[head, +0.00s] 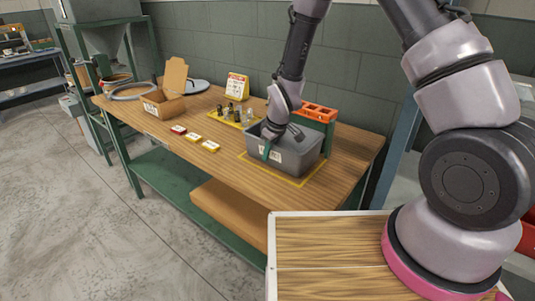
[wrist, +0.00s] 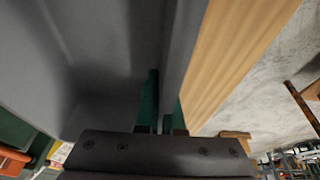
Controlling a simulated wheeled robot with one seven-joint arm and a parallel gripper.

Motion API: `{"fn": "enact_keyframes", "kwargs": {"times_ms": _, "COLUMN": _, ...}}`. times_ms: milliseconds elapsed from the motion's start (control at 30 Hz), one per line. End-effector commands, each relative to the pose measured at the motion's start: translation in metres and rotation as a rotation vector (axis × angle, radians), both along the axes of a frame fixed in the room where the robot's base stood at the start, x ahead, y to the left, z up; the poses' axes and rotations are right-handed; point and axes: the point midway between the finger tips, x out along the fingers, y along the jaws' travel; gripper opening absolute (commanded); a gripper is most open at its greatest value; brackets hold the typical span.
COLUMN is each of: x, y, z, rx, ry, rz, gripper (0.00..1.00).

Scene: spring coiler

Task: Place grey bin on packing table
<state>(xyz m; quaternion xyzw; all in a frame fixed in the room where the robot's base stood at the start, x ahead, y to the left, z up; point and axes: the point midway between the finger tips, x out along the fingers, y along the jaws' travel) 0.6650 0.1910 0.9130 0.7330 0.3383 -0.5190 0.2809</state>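The grey bin (head: 300,154), an open tub with a white label, stands upright inside a yellow outline on the wooden-topped table (head: 228,165). It appears to rest on the tabletop. My gripper (head: 268,147) reaches down at the bin's left end, with one green finger outside the wall. In the wrist view, the green fingers (wrist: 164,105) sit on either side of the bin wall (wrist: 181,50), close against it, so my gripper looks shut on the wall. The bin's inside floor is mostly hidden by my arm in the head view.
An orange-topped green rack (head: 318,113) stands close behind the bin. Small bottles on a yellow-edged mat (head: 232,117), a yellow sign (head: 237,86), several small labelled blocks (head: 194,137) and an open cardboard box (head: 163,107) lie farther left.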

Motion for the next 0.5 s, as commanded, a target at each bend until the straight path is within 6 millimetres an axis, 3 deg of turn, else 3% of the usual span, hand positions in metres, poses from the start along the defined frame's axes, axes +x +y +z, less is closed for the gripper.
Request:
{"fn": "enact_keyframes", "kwargs": {"times_ms": 67, "x": 0.0001, "y": 0.0001, "z": -0.002, "rx": 0.0, "ry": 0.0, "rz": 0.0, "gripper": 0.0}}
{"fn": "enact_keyframes", "kwargs": {"times_ms": 167, "x": 0.0, "y": 0.0001, "z": -0.0021, "rx": 0.0, "ry": 0.0, "rz": 0.0, "gripper": 0.35}}
{"fn": "enact_keyframes", "kwargs": {"times_ms": 500, "x": -0.0001, "y": 0.0, "z": -0.0005, "rx": 0.0, "ry": 0.0, "rz": 0.0, "gripper": 0.35}}
